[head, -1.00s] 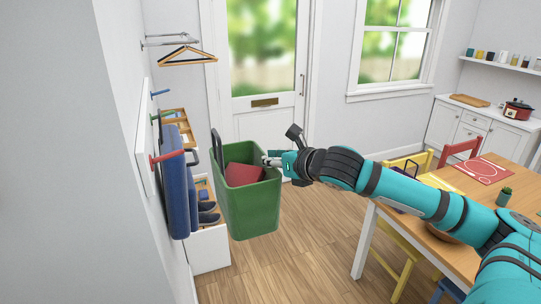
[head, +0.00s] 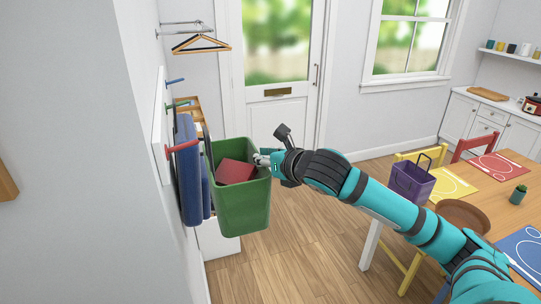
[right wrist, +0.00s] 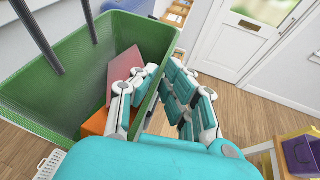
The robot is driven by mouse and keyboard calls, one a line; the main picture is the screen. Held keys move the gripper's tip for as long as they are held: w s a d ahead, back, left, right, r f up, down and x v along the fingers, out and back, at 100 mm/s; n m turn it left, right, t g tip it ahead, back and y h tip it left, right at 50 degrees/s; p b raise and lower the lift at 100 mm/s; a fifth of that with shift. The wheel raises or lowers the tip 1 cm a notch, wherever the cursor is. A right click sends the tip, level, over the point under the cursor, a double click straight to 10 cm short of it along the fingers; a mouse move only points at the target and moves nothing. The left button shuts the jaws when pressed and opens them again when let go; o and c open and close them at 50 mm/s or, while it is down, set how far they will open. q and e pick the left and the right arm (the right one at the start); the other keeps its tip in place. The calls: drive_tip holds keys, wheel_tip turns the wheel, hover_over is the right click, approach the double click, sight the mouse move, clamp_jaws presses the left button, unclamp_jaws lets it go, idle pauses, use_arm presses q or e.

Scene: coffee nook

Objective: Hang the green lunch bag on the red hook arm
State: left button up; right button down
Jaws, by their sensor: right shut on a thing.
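The green lunch bag (head: 243,208) hangs in the air, upright, with a red item and an orange item inside. My right gripper (head: 262,159) is shut on its right rim, one finger inside and one outside; the right wrist view shows this grip (right wrist: 158,98) on the bag (right wrist: 55,78). The bag's dark handle (head: 208,150) stands up at its left side. The red hook arm (head: 183,146) sticks out from the wall board just left of the handle. I cannot tell whether the handle is around the hook's tip. My left gripper is not in view.
A blue item (head: 189,180) hangs by the wall board (head: 160,125), behind the red hook arm. A blue hook arm (head: 175,82) is farther along. A purple bag (head: 411,182) stands on the table (head: 480,208) at right.

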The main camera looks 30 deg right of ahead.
drive_tip(key=shift+w+a, duration=0.25)
drive_tip(key=shift+a, duration=0.6)
drive_tip(key=shift+w+a, duration=0.2)
drive_tip(key=shift+a, duration=0.6)
drive_tip(key=shift+w+a, duration=0.25)
drive_tip(key=shift+a, duration=0.6)
drive_tip(key=shift+w+a+f, duration=0.1)
drive_tip(key=shift+a+f, duration=0.35)
drive_tip(key=shift+f, duration=0.15)
